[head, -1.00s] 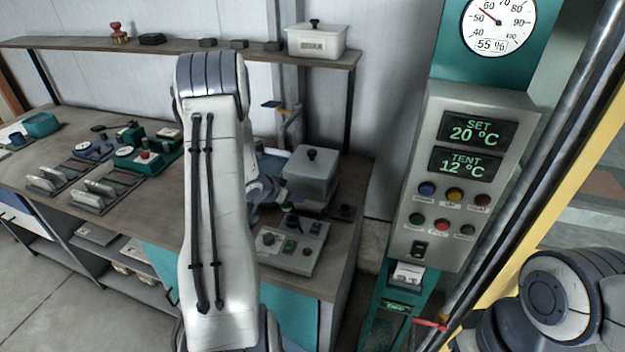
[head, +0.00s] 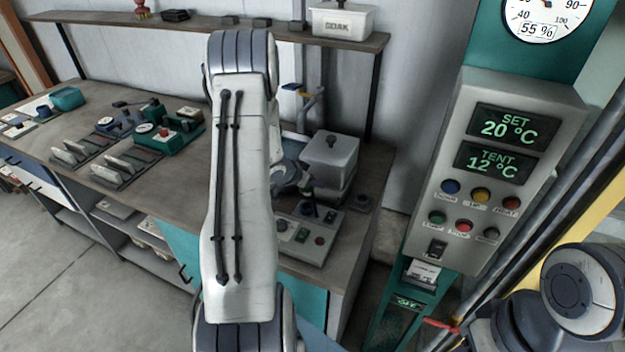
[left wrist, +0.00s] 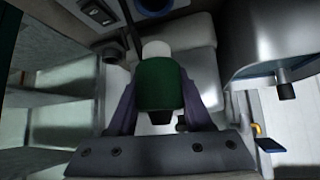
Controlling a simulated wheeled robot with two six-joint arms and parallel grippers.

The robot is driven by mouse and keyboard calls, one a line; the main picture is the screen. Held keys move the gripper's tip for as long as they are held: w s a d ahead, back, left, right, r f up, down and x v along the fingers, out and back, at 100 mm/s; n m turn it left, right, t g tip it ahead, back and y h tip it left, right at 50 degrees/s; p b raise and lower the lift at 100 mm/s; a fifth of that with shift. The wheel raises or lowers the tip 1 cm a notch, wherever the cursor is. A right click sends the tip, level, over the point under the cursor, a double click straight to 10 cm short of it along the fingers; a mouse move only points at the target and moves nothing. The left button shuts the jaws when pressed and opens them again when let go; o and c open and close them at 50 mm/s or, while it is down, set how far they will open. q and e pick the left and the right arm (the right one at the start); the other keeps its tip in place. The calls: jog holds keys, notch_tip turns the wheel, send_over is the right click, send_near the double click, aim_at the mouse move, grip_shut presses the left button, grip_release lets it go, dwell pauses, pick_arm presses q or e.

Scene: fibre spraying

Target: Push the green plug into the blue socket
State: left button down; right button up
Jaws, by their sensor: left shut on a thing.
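The green plug (left wrist: 160,85) sits between the purple-grey fingers of my left gripper (left wrist: 158,108) in the left wrist view. The gripper is shut on it. A pale rounded part (left wrist: 156,48) shows just beyond the plug. A blue ring (left wrist: 155,7), which looks like the blue socket, is cut by the top edge of that view, ahead of the plug and apart from it. My right gripper is out of view; only part of my right arm shows.
A grey lidded box (head: 330,160) and a control box with buttons (head: 308,232) stand on the bench (head: 140,192) close to my left arm. Metal holders (head: 78,152) and green devices stand further left. A tall control panel (head: 500,165) rises right of the bench.

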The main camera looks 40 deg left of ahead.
pick_arm(q)
jog(key=b, duration=0.3)
send_over(312, 206)
jog(key=shift+w+a+f, duration=0.1)
jog(key=shift+w+f, duration=0.05)
jog(key=shift+f, duration=0.55)
jog(key=shift+w+a+f, duration=0.1)
jog(key=shift+a+f, duration=0.05)
jog(key=shift+f, duration=0.6)
jog(key=shift+w+a+f, duration=0.1)
jog(key=shift+w+f, duration=0.05)
jog(key=shift+f, duration=0.55)
jog(key=shift+p, duration=0.7)
jog(key=shift+f+b, duration=1.05)
jog(key=shift+f, duration=0.5)
jog(key=shift+c, duration=1.2)
grip_release()
jog(key=v, duration=1)
jog(key=shift+s+r, duration=0.15)
